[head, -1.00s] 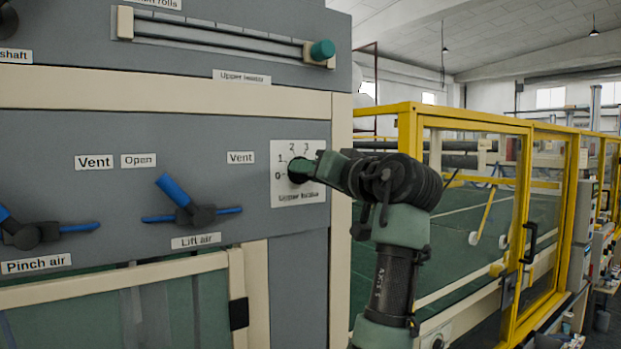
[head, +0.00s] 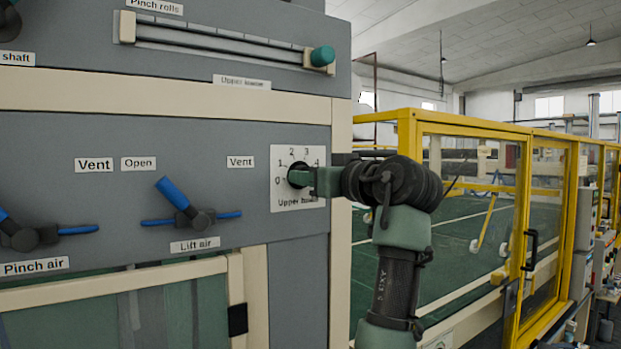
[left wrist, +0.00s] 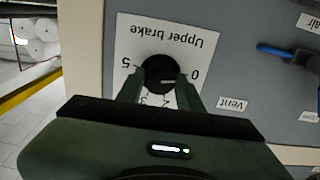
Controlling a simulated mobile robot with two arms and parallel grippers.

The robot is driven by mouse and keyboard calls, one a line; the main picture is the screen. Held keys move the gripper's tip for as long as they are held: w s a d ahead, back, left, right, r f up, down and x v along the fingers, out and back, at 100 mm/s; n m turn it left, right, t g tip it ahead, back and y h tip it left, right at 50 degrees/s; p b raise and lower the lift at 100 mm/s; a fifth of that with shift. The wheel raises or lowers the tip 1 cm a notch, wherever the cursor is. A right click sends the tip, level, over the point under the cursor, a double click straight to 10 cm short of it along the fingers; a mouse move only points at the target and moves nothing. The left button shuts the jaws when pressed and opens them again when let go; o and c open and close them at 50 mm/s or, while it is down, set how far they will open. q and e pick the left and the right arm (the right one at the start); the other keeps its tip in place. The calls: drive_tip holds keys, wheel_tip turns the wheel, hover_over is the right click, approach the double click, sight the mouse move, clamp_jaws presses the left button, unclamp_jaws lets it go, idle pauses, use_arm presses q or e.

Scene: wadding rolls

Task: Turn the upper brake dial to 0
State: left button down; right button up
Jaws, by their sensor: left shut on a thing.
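The upper brake dial is a round black knob (left wrist: 158,72) on a white plate (head: 284,153) numbered from 0 up. My left gripper (head: 304,178) is shut on the knob from the front. Its two green fingers show on either side of the knob in the left wrist view (left wrist: 161,84). The fingers partly hide the numbers around 1 and 4. My right gripper is not in view.
The lift air valve (head: 194,217) and pinch air valve (head: 35,235), with blue levers, stand out from the panel at the left. A slider with a teal knob (head: 322,56) is above the dial. A yellow-framed guard (head: 410,135) stands behind my arm at the right.

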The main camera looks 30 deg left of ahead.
use_arm(q)
drive_tip(key=c, duration=0.9)
unclamp_jaws()
drive_tip(key=b+v, duration=0.3)
drive_tip(key=v, duration=0.4)
drive_tip(key=shift+s+d, duration=0.1)
drive_tip(key=shift+d, duration=0.25)
